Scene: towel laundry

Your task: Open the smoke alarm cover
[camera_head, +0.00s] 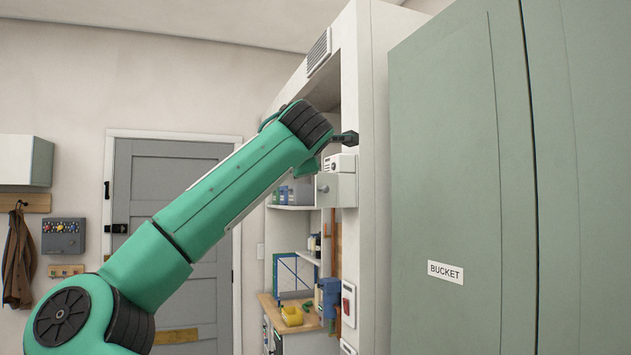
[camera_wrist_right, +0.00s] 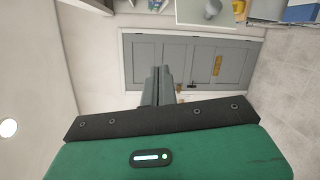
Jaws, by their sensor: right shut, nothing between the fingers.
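No smoke alarm can be made out for certain. In the right wrist view a bright white disc (camera_wrist_right: 8,128) shows at the left edge; I cannot tell whether it is an alarm or a lamp. My right gripper (camera_wrist_right: 158,76) is shut and empty, away from the grey door beyond it. In the head view my left gripper (camera_head: 347,138) is at the end of the green arm, beside the tall white cabinet's front edge. It is small and dark, so its fingers cannot be read. My right gripper does not show there.
The tall white cabinet (camera_head: 368,200) has a vent (camera_head: 319,50) and shelves of small items. A green cabinet labelled BUCKET (camera_head: 445,150) fills the right side. The grey door (camera_head: 140,190) stands behind the arm. A coat (camera_head: 18,262) hangs at the left.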

